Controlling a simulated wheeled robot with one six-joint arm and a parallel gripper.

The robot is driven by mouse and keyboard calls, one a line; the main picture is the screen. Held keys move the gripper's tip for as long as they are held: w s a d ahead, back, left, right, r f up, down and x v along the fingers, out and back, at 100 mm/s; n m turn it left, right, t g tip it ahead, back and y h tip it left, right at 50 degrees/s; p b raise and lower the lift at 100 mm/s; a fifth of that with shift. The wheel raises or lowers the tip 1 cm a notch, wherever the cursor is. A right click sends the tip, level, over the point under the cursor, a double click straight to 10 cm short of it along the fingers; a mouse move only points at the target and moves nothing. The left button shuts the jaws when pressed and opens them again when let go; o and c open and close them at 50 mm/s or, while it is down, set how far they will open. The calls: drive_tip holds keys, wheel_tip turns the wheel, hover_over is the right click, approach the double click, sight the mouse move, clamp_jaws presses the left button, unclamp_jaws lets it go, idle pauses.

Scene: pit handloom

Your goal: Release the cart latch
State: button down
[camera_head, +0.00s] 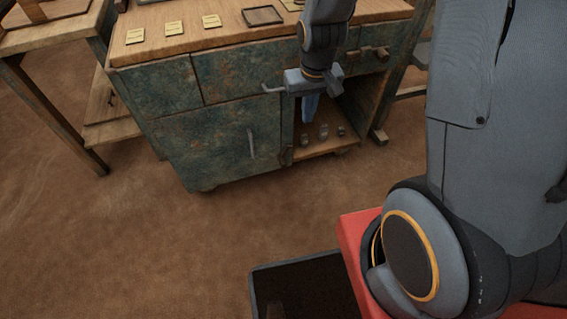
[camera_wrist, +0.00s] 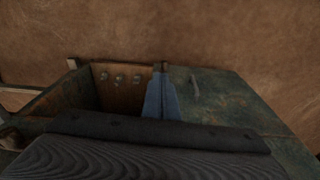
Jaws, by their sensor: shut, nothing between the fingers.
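The cart (camera_head: 205,140) is a cabinet with worn green-painted panels and a wooden top. Its door (camera_head: 215,145) is closed and has a vertical handle (camera_head: 251,144), which also shows in the wrist view (camera_wrist: 195,88). My gripper (camera_head: 309,118) points down in front of the open compartment, right of the door. In the wrist view its blue fingers (camera_wrist: 161,76) are together and empty, beside the edge between compartment and door. A small dark piece (camera_head: 286,156) sits low at that edge; I cannot tell whether it is the latch. Contact with the fingers is unclear.
Several small metal pieces (camera_head: 323,131) stand on the compartment's wooden floor (camera_head: 318,148). Yellow cards (camera_head: 173,29) and a dark tray (camera_head: 263,15) lie on the cart top. A wooden bench (camera_head: 48,40) stands at left. The brown floor before the cart is clear.

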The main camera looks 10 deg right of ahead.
drive_tip(key=t+b, duration=0.2)
drive_tip(key=b, duration=0.7)
approach(284, 162)
drive_tip(key=shift+n, duration=0.4)
drive_tip(key=b+x, duration=0.2)
drive_tip(key=x, duration=0.3)
drive_tip(key=shift+w+r, duration=0.1)
drive_tip(key=shift+w, duration=0.05)
drive_tip(key=shift+f+b, duration=0.35)
drive_tip(key=shift+f, duration=0.3)
drive_tip(key=shift+d+f+p, duration=0.35)
drive_tip(key=shift+f+p, duration=0.45)
drive_tip(key=shift+f, duration=0.05)
drive_tip(key=shift+r, duration=0.15)
drive_tip(key=shift+a+r+p, duration=0.1)
drive_tip(key=shift+r+p, duration=1)
drive_tip(key=shift+r, duration=0.2)
drive_tip(key=a+b+v, duration=0.1)
drive_tip(key=b+v, duration=0.7)
drive_tip(key=v, duration=0.4)
drive_tip(key=shift+w, duration=0.35)
